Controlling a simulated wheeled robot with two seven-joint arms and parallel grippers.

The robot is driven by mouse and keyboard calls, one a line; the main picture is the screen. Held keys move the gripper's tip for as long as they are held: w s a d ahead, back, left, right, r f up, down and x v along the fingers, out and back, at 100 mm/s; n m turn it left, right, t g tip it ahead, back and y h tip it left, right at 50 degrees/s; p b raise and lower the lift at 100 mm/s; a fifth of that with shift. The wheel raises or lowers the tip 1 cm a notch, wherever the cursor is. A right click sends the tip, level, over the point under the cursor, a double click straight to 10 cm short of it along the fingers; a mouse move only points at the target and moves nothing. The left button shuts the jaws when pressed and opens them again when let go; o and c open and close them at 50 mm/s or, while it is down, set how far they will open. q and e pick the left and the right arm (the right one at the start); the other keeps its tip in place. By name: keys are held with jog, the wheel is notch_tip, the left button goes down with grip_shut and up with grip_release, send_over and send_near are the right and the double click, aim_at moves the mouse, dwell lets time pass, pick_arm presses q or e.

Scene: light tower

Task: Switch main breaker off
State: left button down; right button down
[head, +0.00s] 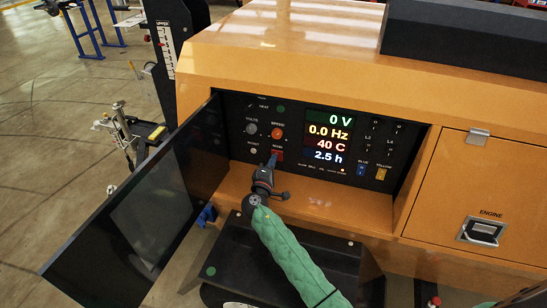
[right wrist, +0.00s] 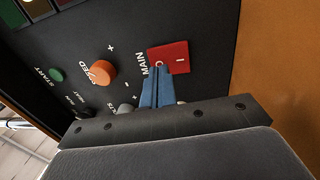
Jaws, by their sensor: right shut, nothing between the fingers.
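The main breaker (head: 278,154) is a small red switch on the black control panel (head: 238,106), under the orange speed knob. In the right wrist view the red breaker (right wrist: 176,56) carries white marks, with the word MAIN beside it. My right gripper (head: 271,163) is shut and empty. Its blue fingertips (right wrist: 158,69) overlap the edge of the breaker nearest the MAIN label; I cannot tell whether they touch it. The display (head: 330,136) reads 0 V, 0.0 Hz, 40 C and 2.5 h. My left gripper is not in view.
The dark panel door (head: 135,215) stands open at the left. An orange speed knob (right wrist: 103,71) and a green start button (right wrist: 56,75) are near the breaker. Orange housing surrounds the recessed panel, with a closed engine door (head: 460,200) at the right.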

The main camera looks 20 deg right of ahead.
jog(key=shift+w+d, duration=0.3)
jog(key=shift+w, duration=0.15)
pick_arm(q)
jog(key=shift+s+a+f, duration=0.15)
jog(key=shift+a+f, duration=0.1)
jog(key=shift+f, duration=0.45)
